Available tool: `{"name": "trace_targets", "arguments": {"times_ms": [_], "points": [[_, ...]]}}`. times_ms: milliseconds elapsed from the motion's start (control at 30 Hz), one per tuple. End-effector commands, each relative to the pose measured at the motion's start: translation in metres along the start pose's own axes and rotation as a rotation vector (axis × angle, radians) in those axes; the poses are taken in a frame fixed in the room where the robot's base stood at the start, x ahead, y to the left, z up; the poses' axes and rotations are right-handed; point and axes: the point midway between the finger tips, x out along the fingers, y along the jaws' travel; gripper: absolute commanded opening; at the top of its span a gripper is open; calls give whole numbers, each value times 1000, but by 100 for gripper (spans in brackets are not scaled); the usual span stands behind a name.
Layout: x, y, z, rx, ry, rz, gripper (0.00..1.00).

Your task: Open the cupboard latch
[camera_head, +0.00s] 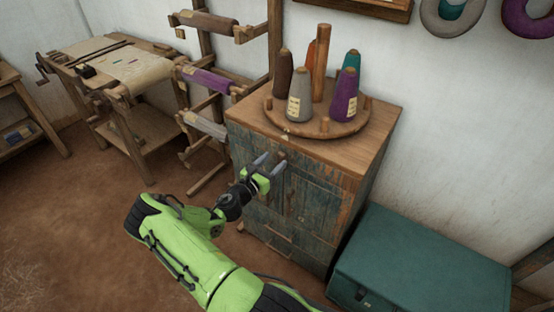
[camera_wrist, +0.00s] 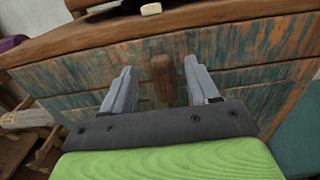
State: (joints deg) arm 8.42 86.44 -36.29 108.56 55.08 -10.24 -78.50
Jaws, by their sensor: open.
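The cupboard (camera_head: 300,208) is wooden with worn blue-green paint and a plain brown top. My gripper (camera_head: 270,160) is at the upper part of its front face. In the wrist view my gripper (camera_wrist: 160,83) is open, with its two grey fingers spread apart. A small upright brown wooden latch (camera_wrist: 162,78) shows between the fingers, with a gap on each side. I see no contact with it. In the head view the gripper hides most of the latch.
A round wooden rack (camera_head: 318,125) with several yarn cones stands on the cupboard top. A teal chest (camera_head: 420,262) stands close on the right. A wooden frame with yarn rollers (camera_head: 208,82) is on the left, with a work table (camera_head: 128,68) beyond. Bare floor lies at left front.

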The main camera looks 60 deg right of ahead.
Motion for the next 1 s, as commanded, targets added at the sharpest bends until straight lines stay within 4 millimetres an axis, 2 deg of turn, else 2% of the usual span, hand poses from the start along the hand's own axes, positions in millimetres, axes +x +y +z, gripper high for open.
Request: {"name": "trace_targets", "arguments": {"times_ms": [100,200,467,833,1000], "points": [[21,0,-1,4,0,-2,60],[29,0,0,2,0,0,60],[31,0,0,1,1,1,60],[31,0,0,1,1,0,4],[31,0,0,8,1,0,3]]}}
